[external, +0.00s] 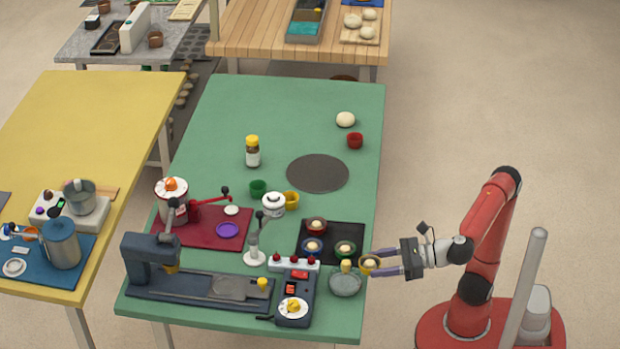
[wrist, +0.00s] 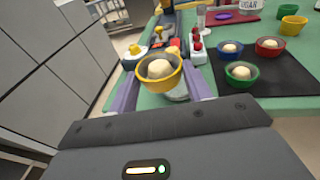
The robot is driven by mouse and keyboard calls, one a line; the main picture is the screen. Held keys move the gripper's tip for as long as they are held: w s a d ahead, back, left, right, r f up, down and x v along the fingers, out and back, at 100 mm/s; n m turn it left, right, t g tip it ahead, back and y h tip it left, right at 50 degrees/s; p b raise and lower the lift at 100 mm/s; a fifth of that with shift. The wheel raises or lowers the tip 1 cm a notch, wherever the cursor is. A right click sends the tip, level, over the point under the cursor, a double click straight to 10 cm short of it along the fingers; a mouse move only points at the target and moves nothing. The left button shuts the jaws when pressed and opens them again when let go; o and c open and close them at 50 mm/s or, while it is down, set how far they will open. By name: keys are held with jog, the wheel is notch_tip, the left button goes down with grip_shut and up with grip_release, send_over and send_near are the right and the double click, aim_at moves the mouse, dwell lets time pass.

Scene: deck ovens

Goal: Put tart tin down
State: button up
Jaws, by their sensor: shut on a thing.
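My gripper (external: 371,263) is shut on a yellow tart tin (external: 369,266) with a pale dough ball in it. In the wrist view the yellow tin (wrist: 141,72) sits upright between the two purple fingers. It is held at the right edge of the green table, just right of a glass bowl (external: 345,284). A black mat (external: 352,231) lies beyond it, also in the wrist view (wrist: 285,82). On the mat stand a red tin (external: 316,226), a blue tin (external: 312,247) and a green tin (external: 345,250), each with dough.
The glass bowl, a red-topped rack (external: 293,264) and a scale-like device (external: 295,302) crowd the near corner. Yellow (external: 292,200) and green (external: 258,188) cups stand behind the mat. The mat's back right part is bare. The table's far middle is mostly clear.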

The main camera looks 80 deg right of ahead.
jog(key=w+d+r+m+h+p, duration=0.2)
jog(key=w+d+r+h, duration=0.1)
jog(key=d, duration=0.3)
jog(key=w+d+r+m+h+p, duration=0.1)
jog(key=w+d+r+m+h, duration=0.15)
jog(key=d, duration=0.35)
notch_tip(320, 180, up, 6)
jog(key=p, duration=0.3)
send_over(362, 238)
jog(key=shift+n, duration=0.35)
notch_tip(362, 238, down, 20)
jog(key=b, duration=0.4)
jog(key=shift+r, duration=0.25)
jog(key=shift+f+b, duration=0.1)
jog(key=shift+b, duration=0.3)
jog(key=o, duration=0.6)
jog(key=shift+o, duration=0.9)
